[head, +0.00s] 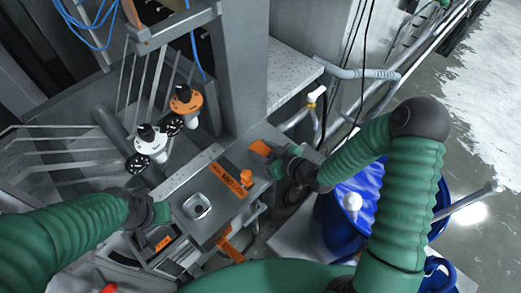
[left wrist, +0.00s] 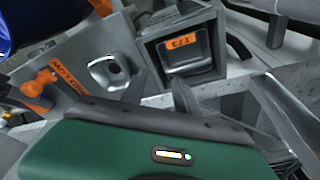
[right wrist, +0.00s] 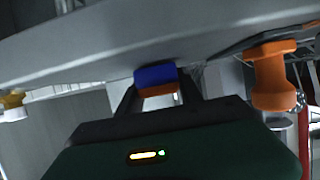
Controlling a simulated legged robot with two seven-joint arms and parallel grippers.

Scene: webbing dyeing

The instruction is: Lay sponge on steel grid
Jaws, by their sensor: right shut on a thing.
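My right gripper (head: 274,155) is shut on a small sponge, which shows as an orange piece (head: 260,148) at its tips in the head view. In the right wrist view the sponge (right wrist: 156,76) is blue with an orange layer, held between both fingers (right wrist: 157,90) just below a grey edge. My left gripper (head: 160,212) is low at the left of the grey panel. In the left wrist view its fingers (left wrist: 162,88) are apart with nothing between them. I cannot clearly pick out the steel grid.
A grey panel (head: 212,222) has an orange label, an orange knob (head: 247,178) and a square recess (head: 197,206). A box labelled T/3 (left wrist: 185,45) stands beside it. Wire rails (head: 60,150) and white and orange fittings are behind. A blue drum (head: 345,215) stands at the right.

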